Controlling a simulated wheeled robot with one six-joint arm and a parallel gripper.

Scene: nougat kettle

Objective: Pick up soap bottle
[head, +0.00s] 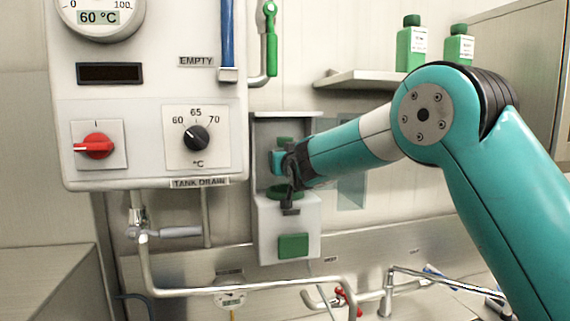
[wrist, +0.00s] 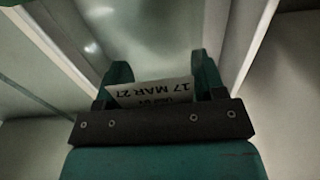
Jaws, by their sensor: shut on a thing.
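A green soap bottle (head: 285,141) stands in the white wall dispenser (head: 307,225), with its green top showing above my gripper. My gripper (head: 281,163) reaches in from the right and is shut on the bottle. In the wrist view my gripper (wrist: 158,72) has a pale label (wrist: 150,94) between its fingers, printed upside down with "17 MAR 27". Most of the bottle's body is hidden by my gripper in the head view.
Two more green bottles (head: 411,45) (head: 459,46) stand on a wall shelf (head: 365,79) at the upper right. A white control box (head: 150,110) with dials and a red switch is close on the left. Pipes (head: 250,291) and a tap (head: 388,285) run below.

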